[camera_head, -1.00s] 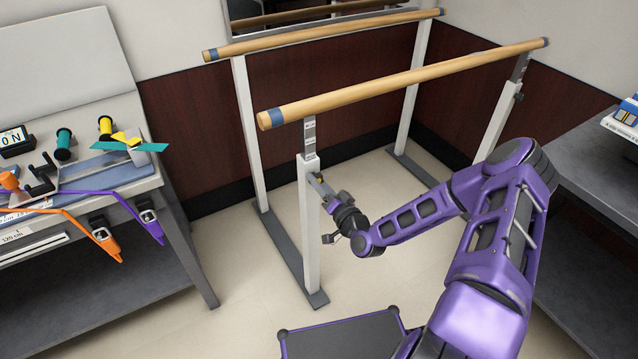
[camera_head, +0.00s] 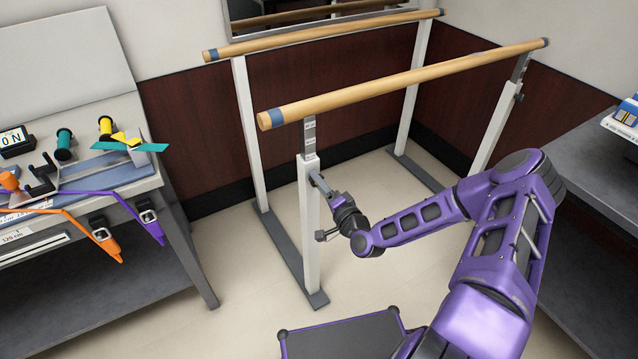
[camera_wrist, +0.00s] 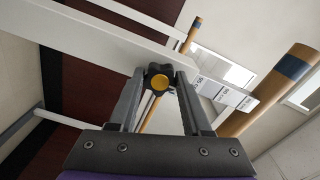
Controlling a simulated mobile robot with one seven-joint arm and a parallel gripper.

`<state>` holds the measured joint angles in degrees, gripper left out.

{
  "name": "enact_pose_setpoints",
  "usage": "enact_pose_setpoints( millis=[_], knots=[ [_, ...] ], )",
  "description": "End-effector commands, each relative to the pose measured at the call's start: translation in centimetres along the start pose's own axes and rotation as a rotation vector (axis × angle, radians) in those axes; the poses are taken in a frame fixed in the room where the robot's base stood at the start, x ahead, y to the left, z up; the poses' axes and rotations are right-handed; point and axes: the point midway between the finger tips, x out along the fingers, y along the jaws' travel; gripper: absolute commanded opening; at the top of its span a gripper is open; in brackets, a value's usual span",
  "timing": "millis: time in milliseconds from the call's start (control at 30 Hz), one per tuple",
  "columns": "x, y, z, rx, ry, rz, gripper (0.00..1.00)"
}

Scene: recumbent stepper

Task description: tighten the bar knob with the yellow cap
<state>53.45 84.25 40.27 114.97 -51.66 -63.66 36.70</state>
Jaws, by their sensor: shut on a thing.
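In the head view my gripper (camera_head: 320,183) is at the upper part of the white post (camera_head: 309,230), just below the grey metal upright with labels (camera_head: 309,135). The knob itself is hidden there by my gripper. The labelled upright (camera_wrist: 225,93) also shows in the wrist view, right of the knob.
The near wooden bar (camera_head: 400,82) runs above my arm, and the far bar (camera_head: 320,35) lies behind it. A bench (camera_head: 110,190) with tools stands at left. A dark grey table (camera_head: 590,190) is at right, close to my arm. Floor between the posts is clear.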

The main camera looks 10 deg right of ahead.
Motion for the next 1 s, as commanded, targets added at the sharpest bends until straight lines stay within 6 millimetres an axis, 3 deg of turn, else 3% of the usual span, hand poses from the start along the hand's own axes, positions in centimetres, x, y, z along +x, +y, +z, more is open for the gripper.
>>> enact_pose_setpoints(
  millis=[267,300,433,767,1000],
  knots=[
    [-0.1,0.1,0.1,0.0,-0.001,0.001,0.0],
    [-0.1,0.1,0.1,0.0,-0.001,0.001,0.56],
    [0.0,0.1,0.0,-0.001,0.0,0.001,0.79],
    [-0.2,0.0,0.0,-0.002,0.0,0.001,0.79],
    [-3.7,0.0,-0.1,-0.001,0.001,0.003,0.79]
  ],
)
